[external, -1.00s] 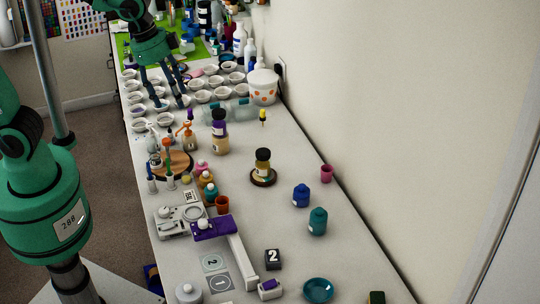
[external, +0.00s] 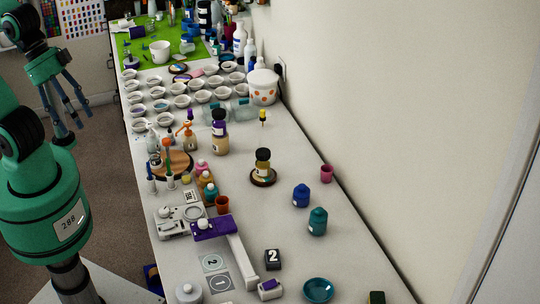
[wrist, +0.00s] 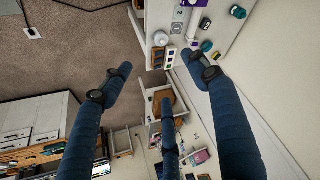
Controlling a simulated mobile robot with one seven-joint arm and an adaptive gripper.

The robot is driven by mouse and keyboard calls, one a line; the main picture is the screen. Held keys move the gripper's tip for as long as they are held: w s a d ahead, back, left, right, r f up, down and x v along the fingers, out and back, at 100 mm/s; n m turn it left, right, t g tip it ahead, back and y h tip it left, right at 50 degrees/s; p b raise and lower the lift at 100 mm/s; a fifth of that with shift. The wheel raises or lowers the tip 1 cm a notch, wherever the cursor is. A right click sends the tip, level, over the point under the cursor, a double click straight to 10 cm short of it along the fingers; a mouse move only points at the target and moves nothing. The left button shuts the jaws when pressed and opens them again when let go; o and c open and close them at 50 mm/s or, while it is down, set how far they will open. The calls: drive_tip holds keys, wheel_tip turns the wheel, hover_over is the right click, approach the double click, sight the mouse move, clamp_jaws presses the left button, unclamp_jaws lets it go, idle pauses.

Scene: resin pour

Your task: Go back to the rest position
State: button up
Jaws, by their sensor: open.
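My gripper (external: 70,118) hangs in the air at the left of the external view, over the floor beside the table, beneath my green arm. Its blue fingers are spread apart with nothing between them. In the wrist view the fingers (wrist: 160,92) are also wide apart and empty. Carpet, a table edge and furniture show beyond them. The long white table (external: 345,262) is to the right of my gripper, and the gripper is clear of it.
Many small white bowls (external: 203,96) and a spotted white tub (external: 263,86) stand toward the table's far part. Bottles, a wooden disc (external: 178,165) and a teal dish (external: 318,290) stand nearer. A white cup (external: 160,51) is on the green mat (external: 133,50). Carpet (external: 112,160) is open beside the table.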

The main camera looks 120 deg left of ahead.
drive_tip(key=shift+f, duration=0.15)
wheel_tip(320, 180, down, 10)
drive_tip(key=b, duration=1)
